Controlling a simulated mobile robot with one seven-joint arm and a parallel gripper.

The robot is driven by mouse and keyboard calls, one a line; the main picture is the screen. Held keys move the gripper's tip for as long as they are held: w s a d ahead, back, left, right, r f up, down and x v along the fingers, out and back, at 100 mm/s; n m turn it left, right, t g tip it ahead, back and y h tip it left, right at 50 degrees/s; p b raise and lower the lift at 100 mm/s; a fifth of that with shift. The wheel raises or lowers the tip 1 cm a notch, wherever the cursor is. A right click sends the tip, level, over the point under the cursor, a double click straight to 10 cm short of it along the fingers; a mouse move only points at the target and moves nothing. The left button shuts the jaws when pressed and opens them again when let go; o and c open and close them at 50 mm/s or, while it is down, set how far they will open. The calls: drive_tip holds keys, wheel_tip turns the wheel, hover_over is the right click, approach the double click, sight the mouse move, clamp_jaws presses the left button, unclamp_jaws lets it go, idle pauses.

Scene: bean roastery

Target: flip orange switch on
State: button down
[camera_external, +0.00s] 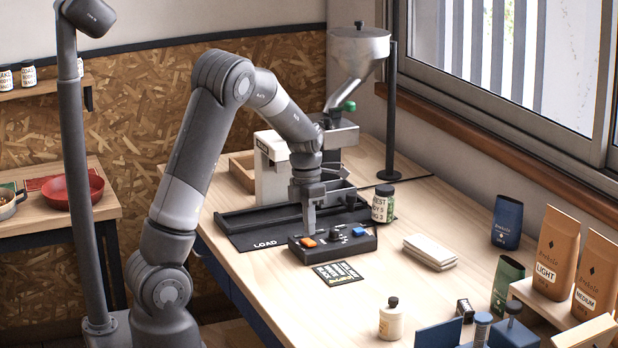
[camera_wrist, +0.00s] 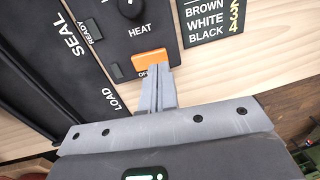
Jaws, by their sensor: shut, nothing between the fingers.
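The orange switch (camera_external: 308,242) sits at the left end of a dark control box (camera_external: 350,246) on the table. In the wrist view the orange switch (camera_wrist: 150,59) lies just beyond my fingertips, with a partly covered label below it. My gripper (camera_external: 308,232) points down over the switch end of the box; its fingers are shut together with nothing between them. In the wrist view my gripper's tips (camera_wrist: 158,68) overlap the lower edge of the switch; whether they touch it I cannot tell. The switch's tilt is not clear.
A label card (camera_external: 338,274) lies in front. A dark tray marked LOAD (camera_external: 262,240) is behind left, a jar (camera_external: 383,204) behind right, folded cloths (camera_external: 430,250) to the right.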

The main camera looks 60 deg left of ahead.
wheel_tip(320, 180, down, 2)
drive_tip(key=shift+d, duration=0.1)
idle(0.4)
drive_tip(key=shift+d+f, duration=0.15)
drive_tip(key=shift+f, duration=0.1)
drive_tip(key=shift+a+r, duration=0.1)
drive_tip(key=shift+a, duration=0.7)
drive_tip(key=shift+r, duration=0.1)
